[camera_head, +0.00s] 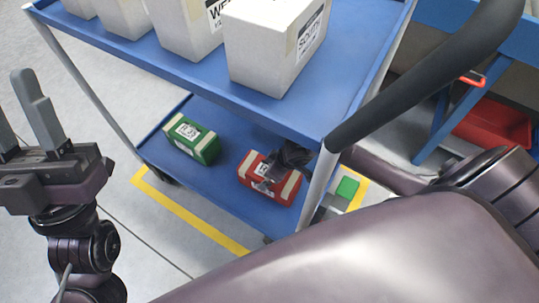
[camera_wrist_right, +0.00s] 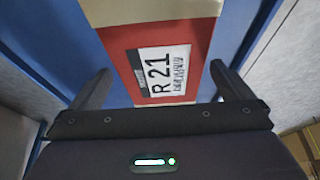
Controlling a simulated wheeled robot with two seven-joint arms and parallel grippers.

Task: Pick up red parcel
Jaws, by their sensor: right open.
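The red parcel (camera_head: 256,176) with cream bands and a white label lies on the blue lower shelf (camera_head: 228,178) of the trolley. In the right wrist view the parcel (camera_wrist_right: 200,38) fills the upper middle, its label reading R 21. My right gripper (camera_wrist_right: 160,70) is open, one finger to each side of the parcel. In the head view the right gripper (camera_head: 272,172) is over the parcel and partly hides it; contact cannot be told. My left gripper (camera_head: 18,90) is open and empty at the far left, away from the trolley.
A green parcel (camera_head: 192,140) lies left of the red one on the same shelf. Several white boxes (camera_head: 265,48) stand on the upper shelf (camera_head: 190,75) above. A trolley post (camera_head: 320,185) stands close to my right arm. A red bin (camera_head: 492,125) is at the right.

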